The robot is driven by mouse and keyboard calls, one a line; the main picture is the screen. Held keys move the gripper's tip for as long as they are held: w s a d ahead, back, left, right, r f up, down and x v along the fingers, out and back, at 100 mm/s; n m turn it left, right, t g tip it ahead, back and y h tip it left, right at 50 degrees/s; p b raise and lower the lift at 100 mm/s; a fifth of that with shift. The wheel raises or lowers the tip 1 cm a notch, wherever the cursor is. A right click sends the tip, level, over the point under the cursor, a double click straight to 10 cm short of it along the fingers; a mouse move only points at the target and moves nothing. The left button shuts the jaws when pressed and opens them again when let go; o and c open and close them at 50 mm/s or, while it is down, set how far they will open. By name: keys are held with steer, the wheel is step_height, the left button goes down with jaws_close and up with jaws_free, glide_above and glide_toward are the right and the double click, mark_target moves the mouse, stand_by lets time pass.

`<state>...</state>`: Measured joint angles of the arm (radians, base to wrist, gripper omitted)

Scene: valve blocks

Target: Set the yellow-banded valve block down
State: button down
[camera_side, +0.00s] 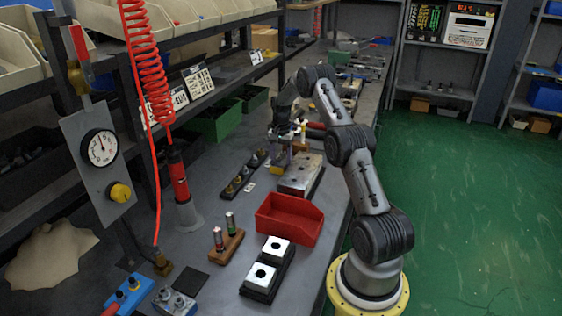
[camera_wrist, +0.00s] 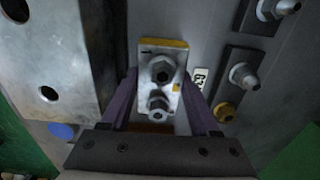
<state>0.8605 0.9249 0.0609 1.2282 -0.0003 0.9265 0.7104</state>
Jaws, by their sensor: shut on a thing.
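The yellow-banded valve block (camera_wrist: 150,72) is a pale metal block with a yellow band along its far edge, a small yellow patch, and two hex fittings on its face. It shows in the wrist view between the purple fingers of my gripper (camera_wrist: 160,88), which is shut on it.
A metal plate with holes (camera_wrist: 50,45) stands close left of the fingers; it also shows in the side view (camera_side: 299,174). Black blocks with fittings (camera_wrist: 245,72) line the right, beside a small number label (camera_wrist: 201,78). A red bin (camera_side: 290,222) stands nearer on the bench.

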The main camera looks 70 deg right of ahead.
steer(key=shift+c, duration=2.1)
jaws_free()
steer(key=shift+f, duration=0.1)
